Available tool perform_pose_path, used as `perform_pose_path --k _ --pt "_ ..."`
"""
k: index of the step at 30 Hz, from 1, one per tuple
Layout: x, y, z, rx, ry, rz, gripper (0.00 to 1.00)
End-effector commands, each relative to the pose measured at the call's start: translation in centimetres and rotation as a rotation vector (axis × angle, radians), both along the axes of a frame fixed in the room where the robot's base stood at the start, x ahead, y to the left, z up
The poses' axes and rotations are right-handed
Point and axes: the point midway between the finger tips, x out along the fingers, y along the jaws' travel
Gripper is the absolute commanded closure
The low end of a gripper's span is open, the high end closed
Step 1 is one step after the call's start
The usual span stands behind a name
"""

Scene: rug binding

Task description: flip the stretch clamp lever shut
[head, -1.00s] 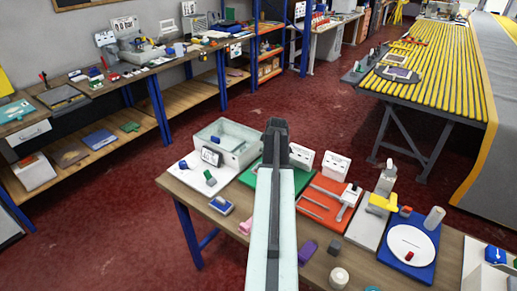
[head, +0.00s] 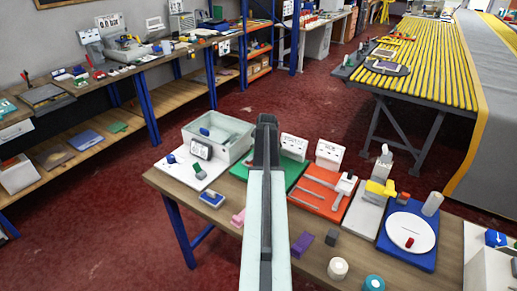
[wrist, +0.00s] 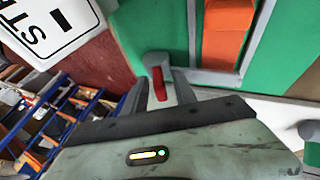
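In the wrist view a short red lever (wrist: 160,90) projects from a grey round pivot (wrist: 157,60) beside a green board (wrist: 150,28). An orange block (wrist: 226,35) sits in a grey frame on the green part. My gripper (wrist: 162,90) has its two grey fingers apart, one on each side of the red lever. I see a gap beside the lever and cannot tell whether either finger touches it. In the head view my gripper (head: 267,128) is over the green board (head: 292,172), and my arm hides part of that board and the lever.
A white sign with large black letters (wrist: 45,25) is close at the upper left of the wrist view. On the table, a clear bin (head: 217,138) stands left, a red board (head: 320,192) right, and a blue base with a white disc (head: 408,255) further right.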

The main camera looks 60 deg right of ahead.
Motion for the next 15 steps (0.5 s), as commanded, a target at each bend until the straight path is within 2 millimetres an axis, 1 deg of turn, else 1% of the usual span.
perform_pose_path --k 1,3,6,7,15 --pt "0.02 0.03 0.03 0.000 0.000 0.000 0.82" --pt "0.03 0.04 0.03 0.000 0.000 0.001 1.00" --pt "0.04 0.05 0.03 0.000 0.000 0.001 1.00" --pt "0.53 -0.01 0.03 0.000 0.000 0.007 1.00" --pt "0.34 -0.17 0.25 0.038 -0.001 0.003 1.00"
